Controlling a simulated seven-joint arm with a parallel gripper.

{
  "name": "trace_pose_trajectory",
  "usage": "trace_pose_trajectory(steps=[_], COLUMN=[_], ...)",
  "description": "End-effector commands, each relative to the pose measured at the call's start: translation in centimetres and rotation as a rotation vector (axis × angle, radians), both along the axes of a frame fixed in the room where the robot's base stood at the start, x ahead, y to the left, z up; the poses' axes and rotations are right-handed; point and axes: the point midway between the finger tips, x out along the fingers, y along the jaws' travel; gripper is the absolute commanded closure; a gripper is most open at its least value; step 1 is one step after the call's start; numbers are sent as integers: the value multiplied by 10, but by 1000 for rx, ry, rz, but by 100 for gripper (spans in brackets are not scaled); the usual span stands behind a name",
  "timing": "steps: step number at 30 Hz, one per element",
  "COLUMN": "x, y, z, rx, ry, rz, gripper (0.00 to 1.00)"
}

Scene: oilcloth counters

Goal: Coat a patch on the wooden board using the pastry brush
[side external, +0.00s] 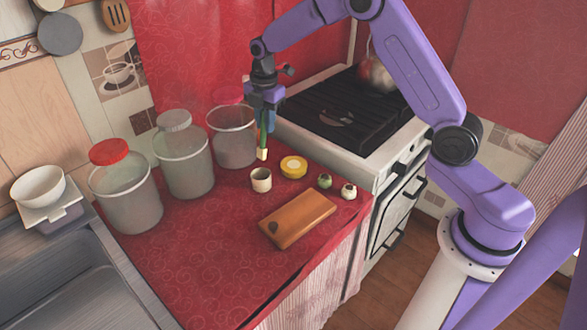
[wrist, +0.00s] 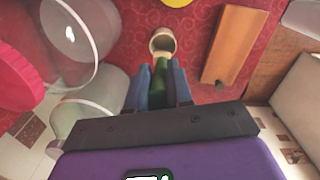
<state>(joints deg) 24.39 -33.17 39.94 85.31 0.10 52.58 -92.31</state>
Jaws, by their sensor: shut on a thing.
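My gripper (side external: 264,125) is shut on the pastry brush (side external: 263,143), which has a green handle and a pale tip and points down above the counter. In the wrist view the brush's green handle (wrist: 159,80) shows between the blue fingers of my gripper (wrist: 158,88). A small cream cup (side external: 261,180) stands just below and near the brush tip; in the wrist view its mouth (wrist: 163,42) lies just beyond the brush. The wooden board (side external: 297,219) lies flat near the counter's front edge, to the right of the cup, and its top looks bare brown. It also shows in the wrist view (wrist: 229,48).
Several clear jars (side external: 184,165) stand along the left and back of the red counter. A yellow-lidded round tin (side external: 293,166) and two small round items (side external: 348,191) sit right of the cup. A stove (side external: 345,110) borders the right, a sink (side external: 75,285) the left.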

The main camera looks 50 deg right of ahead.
Motion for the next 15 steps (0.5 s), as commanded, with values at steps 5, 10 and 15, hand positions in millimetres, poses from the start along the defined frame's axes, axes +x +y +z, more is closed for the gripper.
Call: trace_pose_trajectory(steps=[5, 10, 15], x=[0, 0, -2], y=[0, 0, -8], z=[0, 0, -1], rx=[0, 0, -16], ry=[0, 0, 1], rz=[0, 0, -4], gripper=[100, 100, 100])
